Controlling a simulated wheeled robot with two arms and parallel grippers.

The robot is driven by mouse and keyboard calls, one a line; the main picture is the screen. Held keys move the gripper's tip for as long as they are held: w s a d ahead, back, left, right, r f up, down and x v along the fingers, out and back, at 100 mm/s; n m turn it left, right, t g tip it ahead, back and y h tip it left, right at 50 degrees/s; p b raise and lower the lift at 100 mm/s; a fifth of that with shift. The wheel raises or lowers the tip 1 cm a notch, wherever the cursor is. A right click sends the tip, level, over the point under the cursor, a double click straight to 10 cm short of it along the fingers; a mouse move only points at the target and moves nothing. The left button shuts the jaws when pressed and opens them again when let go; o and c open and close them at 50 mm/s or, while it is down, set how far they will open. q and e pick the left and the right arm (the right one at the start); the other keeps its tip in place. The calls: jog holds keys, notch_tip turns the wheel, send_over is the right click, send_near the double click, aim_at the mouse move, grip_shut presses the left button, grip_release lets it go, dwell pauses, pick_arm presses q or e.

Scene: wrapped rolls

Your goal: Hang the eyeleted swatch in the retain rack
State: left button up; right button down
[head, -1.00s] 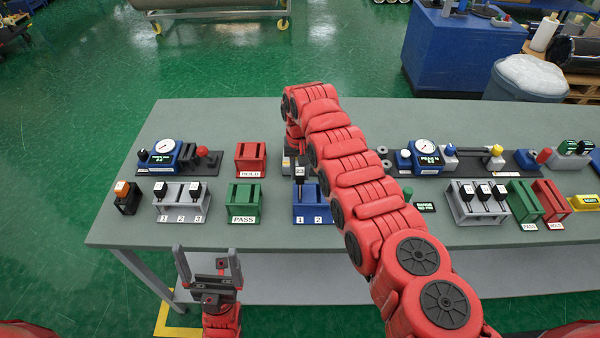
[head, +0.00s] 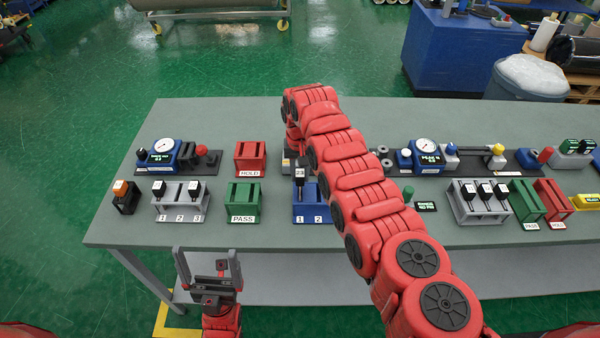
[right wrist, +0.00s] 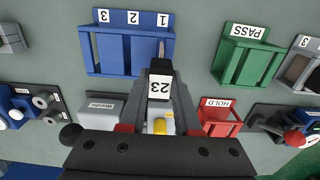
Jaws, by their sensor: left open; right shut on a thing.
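The swatch piece is a black block with a white label 23 (right wrist: 158,88), which also shows in the head view (head: 299,173). My right gripper (right wrist: 160,98) is shut on it; in the head view my arm hides most of this gripper. A thin strip extends from the block towards slot 1 of the blue rack (right wrist: 108,60), also in the head view (head: 312,212). I cannot tell whether the strip is inside the slot or just above it. The eyelet is not distinguishable. My left gripper (head: 208,266) is open and empty, in front of the table edge.
A red HOLD bin (head: 250,157) and green PASS bin (head: 243,197) stand left of the blue rack. A grey rack (head: 181,207) holds black-topped pieces further left. Gauge fixtures (head: 163,152) stand behind it. The back of the table is clear.

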aim_at(300, 186)
jog(key=shift+f+b, duration=2.1)
jog(key=shift+f, duration=0.65)
jog(key=c, duration=0.5)
grip_release()
jog(key=shift+c, duration=0.2)
jog(key=shift+r, duration=0.15)
notch_tip(300, 186, up, 11)
jog(key=b, duration=0.3)
jog(key=shift+f, duration=0.2)
notch_tip(300, 186, up, 7)
jog(key=p, duration=0.5)
jog(key=shift+f, duration=0.2)
